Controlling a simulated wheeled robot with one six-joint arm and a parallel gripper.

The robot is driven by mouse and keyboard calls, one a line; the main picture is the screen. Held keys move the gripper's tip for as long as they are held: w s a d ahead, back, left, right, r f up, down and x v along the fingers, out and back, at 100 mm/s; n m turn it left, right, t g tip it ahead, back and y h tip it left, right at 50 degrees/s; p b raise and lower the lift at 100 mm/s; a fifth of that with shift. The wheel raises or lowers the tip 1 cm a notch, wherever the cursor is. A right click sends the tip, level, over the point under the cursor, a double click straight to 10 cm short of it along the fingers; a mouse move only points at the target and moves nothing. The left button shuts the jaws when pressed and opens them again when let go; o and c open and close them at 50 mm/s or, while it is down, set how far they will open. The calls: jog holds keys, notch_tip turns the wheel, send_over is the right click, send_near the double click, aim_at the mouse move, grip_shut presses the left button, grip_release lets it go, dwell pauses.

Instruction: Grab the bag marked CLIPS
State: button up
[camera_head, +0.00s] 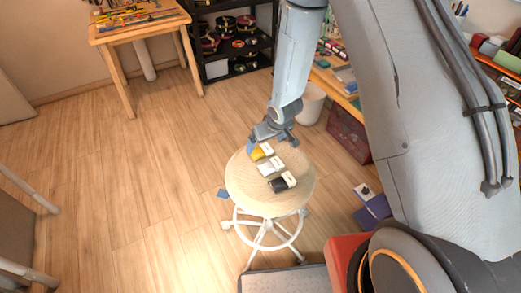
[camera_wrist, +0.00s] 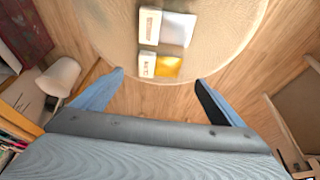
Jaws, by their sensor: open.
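Three small bags with white label tags lie in a row on a round wooden stool (camera_head: 238,188). In the head view they are a yellow bag (camera_head: 258,154), a white bag (camera_head: 265,170) and a black bag (camera_head: 278,186). The label lettering is too small to read, so I cannot tell which is marked CLIPS. The wrist view shows the yellow bag (camera_wrist: 168,67) and the white bag (camera_wrist: 178,28) on the stool top (camera_wrist: 225,40); the black bag is out of that view. My gripper (camera_head: 270,140) is open and empty over the stool's far edge, with the yellow bag nearest its fingers (camera_wrist: 160,80).
A white bin (camera_head: 311,104) and a dark red box (camera_head: 347,133) stand right of the stool. A wooden table (camera_head: 140,24) and a black shelf (camera_head: 236,45) are at the back. A small blue item (camera_head: 223,193) lies on the floor.

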aim_at(262, 152)
jog(key=shift+p+x, duration=1)
jog(key=shift+x, duration=2.55)
jog(key=shift+s+d, duration=0.1)
jog(key=shift+c, duration=0.4)
jog(key=c, duration=1.1)
